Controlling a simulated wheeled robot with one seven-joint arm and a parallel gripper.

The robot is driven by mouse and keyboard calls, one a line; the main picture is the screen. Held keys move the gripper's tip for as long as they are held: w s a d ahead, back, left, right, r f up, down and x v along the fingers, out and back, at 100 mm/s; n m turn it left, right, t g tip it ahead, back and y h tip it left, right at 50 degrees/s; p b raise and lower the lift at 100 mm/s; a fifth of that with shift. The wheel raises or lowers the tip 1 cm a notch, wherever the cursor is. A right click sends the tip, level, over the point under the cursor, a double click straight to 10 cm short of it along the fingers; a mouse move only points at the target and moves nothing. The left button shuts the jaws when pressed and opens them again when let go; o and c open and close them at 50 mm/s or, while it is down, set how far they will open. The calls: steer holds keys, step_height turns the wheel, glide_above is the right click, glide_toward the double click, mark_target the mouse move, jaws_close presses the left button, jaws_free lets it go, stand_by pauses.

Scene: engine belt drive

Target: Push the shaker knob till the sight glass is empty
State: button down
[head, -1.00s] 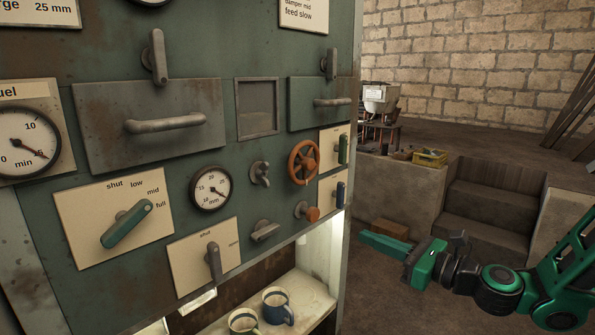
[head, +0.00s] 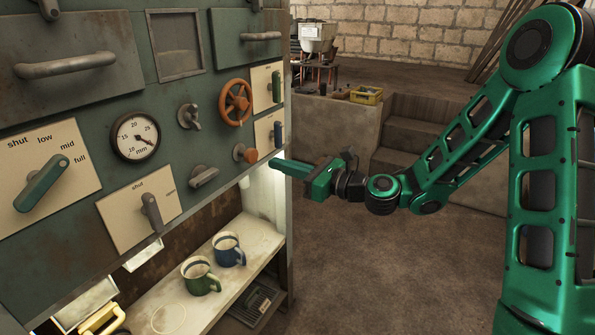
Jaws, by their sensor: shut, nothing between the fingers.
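A round orange-brown knob (head: 246,153) sticks out of the panel's lower right part, below an orange handwheel; no label on it is readable, so I cannot confirm it is the shaker knob. My gripper (head: 273,162) is shut and empty, its fingertips just right of the knob in the picture. A small gap shows between them; depth is hard to judge. A framed rectangular window (head: 178,44) high on the panel may be the sight glass. It looks dull grey-brown, and I cannot tell any contents.
The orange handwheel (head: 236,103), a green handle (head: 276,86) and a blue handle (head: 278,132) are close by. A dial (head: 136,136) is further left. A green mug (head: 201,277) and a blue mug (head: 229,250) stand on the shelf below. Floor to the right is open.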

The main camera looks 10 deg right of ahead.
mark_target(255, 156)
steer(key=shift+x, duration=2.55)
steer(key=shift+w+d, duration=0.1)
